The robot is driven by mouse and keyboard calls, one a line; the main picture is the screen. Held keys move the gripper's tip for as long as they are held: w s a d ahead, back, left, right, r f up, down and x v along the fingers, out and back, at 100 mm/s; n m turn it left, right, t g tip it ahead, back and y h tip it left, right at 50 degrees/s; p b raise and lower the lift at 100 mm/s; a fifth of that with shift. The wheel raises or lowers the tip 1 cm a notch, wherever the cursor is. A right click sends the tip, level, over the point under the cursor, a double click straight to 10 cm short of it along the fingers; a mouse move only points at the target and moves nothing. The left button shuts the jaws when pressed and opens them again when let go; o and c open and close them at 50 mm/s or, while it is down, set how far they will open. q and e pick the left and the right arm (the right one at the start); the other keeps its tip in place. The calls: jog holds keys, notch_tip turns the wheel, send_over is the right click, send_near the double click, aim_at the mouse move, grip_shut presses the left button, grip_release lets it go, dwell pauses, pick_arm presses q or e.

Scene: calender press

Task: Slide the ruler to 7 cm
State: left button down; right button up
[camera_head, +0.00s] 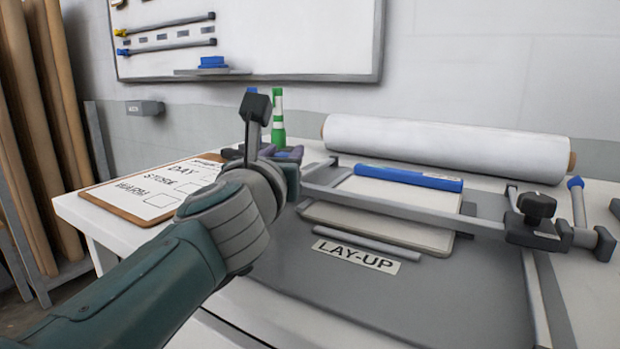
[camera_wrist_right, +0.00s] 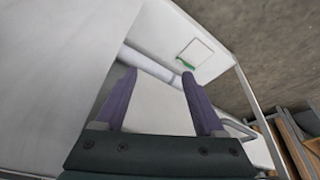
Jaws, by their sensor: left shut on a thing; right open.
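A grey sliding crossbar frame (camera_head: 400,208) spans the press bed, with a black knob (camera_head: 537,207) at its right end. I cannot make out a centimetre scale or a reading, and cannot tell which part is the ruler. My left gripper (camera_head: 262,153) is at the crossbar's left end, its purple fingers shut on a part there that the hand mostly hides. A black-tipped lever (camera_head: 255,107) stands up just beyond the hand. My right gripper (camera_wrist_right: 158,78) is open, with nothing visible between its fingers; it is outside the head view.
A blue bar (camera_head: 408,178) and a board (camera_head: 380,230) lie at the crossbar. A grey rod (camera_head: 367,245) lies by the LAY-UP label (camera_head: 356,256). A white roll (camera_head: 440,146) is behind. A clipboard (camera_head: 150,190) and green-white bottle (camera_head: 278,120) are left.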

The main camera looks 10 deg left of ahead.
pick_arm(q)
jog(key=shift+w+d+f+b, duration=0.1)
jog(key=shift+w+f+b, duration=0.05)
jog(key=shift+w+b, duration=0.15)
jog(key=shift+w+d+f+b, duration=0.1)
jog(key=shift+w+b, duration=0.1)
jog(key=shift+w, duration=0.2)
jog(key=shift+w+r, duration=0.15)
pick_arm(e)
jog(key=shift+s+a+f, duration=0.1)
jog(key=shift+s+f, duration=0.1)
jog(key=shift+f, duration=0.35)
jog(key=shift+s+a+f, duration=0.1)
jog(key=shift+s+f, duration=0.05)
jog(key=shift+f, duration=0.4)
pick_arm(q)
jog(key=c, duration=0.5)
grip_release()
jog(key=shift+r, duration=0.1)
jog(key=shift+c, duration=0.2)
pick_arm(e)
jog(key=shift+a, duration=0.1)
pick_arm(q)
jog(key=shift+d, duration=0.1)
